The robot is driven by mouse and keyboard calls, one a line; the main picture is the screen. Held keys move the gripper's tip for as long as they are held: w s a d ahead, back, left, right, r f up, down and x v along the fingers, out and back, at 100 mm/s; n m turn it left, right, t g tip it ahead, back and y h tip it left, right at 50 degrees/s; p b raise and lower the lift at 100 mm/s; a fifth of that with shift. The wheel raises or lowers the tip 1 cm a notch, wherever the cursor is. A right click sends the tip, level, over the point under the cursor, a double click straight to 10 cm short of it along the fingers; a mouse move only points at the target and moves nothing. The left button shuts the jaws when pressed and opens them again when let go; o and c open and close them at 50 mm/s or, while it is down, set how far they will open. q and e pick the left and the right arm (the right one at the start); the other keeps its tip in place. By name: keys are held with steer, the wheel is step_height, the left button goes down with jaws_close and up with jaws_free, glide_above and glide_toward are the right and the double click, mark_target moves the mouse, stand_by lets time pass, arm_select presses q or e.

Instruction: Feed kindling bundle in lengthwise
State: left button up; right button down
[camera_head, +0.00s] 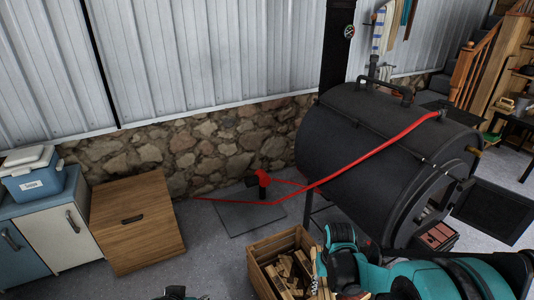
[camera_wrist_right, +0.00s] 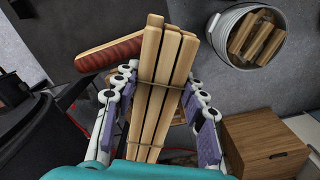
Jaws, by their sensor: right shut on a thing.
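The kindling bundle (camera_wrist_right: 158,90) is a set of long pale square sticks tied by a thin band. My right gripper (camera_wrist_right: 161,78) is shut on it in the right wrist view, with purple-padded fingers on both sides. The sticks run lengthwise away from the palm, past the fingertips. In the head view my teal right arm reaches in from the right, in front of the stove; its fingers are hard to make out there. The black barrel stove (camera_head: 365,145) lies on its side; its front end faces right, with the dark door (camera_head: 495,210) swung open. My left gripper does not clearly show.
A wooden crate (camera_head: 268,243) with split wood stands left of my right arm. Reddish bricks (camera_head: 437,237) sit below the stove front. A metal bucket (camera_wrist_right: 215,43) holds logs. A wooden cabinet (camera_head: 135,220) stands left.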

steer(key=shift+a+r, duration=0.1)
steer(key=shift+a, duration=0.1)
steer(key=w+d+f+m, duration=0.1)
steer(key=d+f+m, duration=0.25)
steer(key=d, duration=0.45)
steer(key=d+f+m, duration=0.3)
steer(key=d+f, duration=0.1)
steer(key=d, duration=0.4)
steer(key=s+d+f+m, duration=0.3)
steer(key=d+f, duration=0.1)
steer(key=d, duration=0.4)
steer(key=s+d+f+m, duration=0.3)
steer(key=s+d+f, duration=0.1)
steer(key=d, duration=0.3)
steer(key=shift+d+f, duration=0.4)
steer(key=shift+f, duration=0.4)
